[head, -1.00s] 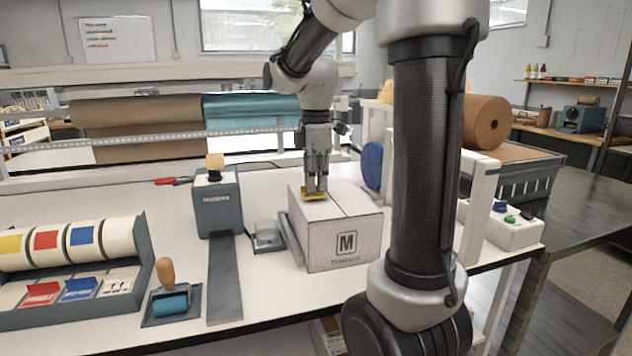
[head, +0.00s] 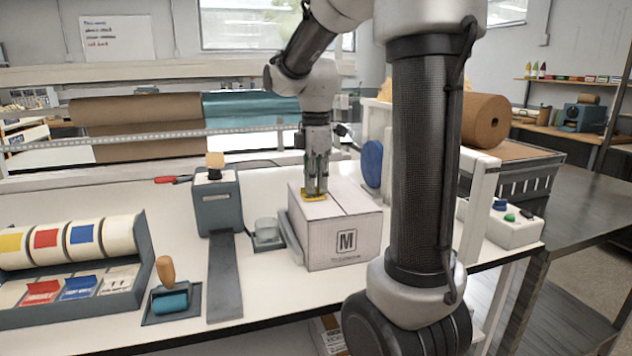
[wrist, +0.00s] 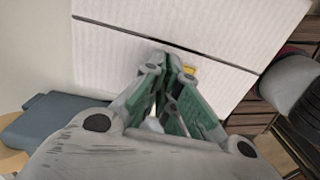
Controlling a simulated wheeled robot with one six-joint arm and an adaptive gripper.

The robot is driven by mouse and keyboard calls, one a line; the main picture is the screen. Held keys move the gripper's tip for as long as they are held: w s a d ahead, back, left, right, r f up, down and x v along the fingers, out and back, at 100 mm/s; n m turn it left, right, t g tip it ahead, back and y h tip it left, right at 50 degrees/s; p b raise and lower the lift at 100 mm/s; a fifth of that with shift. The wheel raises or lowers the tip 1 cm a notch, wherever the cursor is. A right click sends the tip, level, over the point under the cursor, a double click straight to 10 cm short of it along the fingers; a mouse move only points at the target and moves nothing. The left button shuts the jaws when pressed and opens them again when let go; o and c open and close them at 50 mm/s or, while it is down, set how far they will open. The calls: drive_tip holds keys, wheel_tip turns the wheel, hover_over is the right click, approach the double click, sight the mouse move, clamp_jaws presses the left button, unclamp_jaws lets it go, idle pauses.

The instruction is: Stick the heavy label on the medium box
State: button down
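The medium box (head: 345,240) is a white carton marked with a large M, standing upright on the table. Its top, with a dark seam, fills much of the wrist view (wrist: 115,65). My gripper (head: 316,192) points straight down at the left part of the box top. Its green-padded fingers (wrist: 172,62) are closed together. A yellow label (head: 313,195) lies at the fingertips, at or on the box top. Only a small yellow piece (wrist: 190,70) shows past one finger in the wrist view. Its print is hidden, and whether it is stuck down cannot be told.
A label rack (head: 70,315) with yellow, red and blue rolls stands at the left. A teal roller (head: 170,303) with a wooden handle lies in a tray beside it. A blue disc (head: 372,164) is behind right.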

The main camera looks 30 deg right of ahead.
drive_tip(key=c, duration=1.6)
unclamp_jaws()
drive_tip(key=shift+o, duration=0.2)
drive_tip(key=shift+r, duration=2.2)
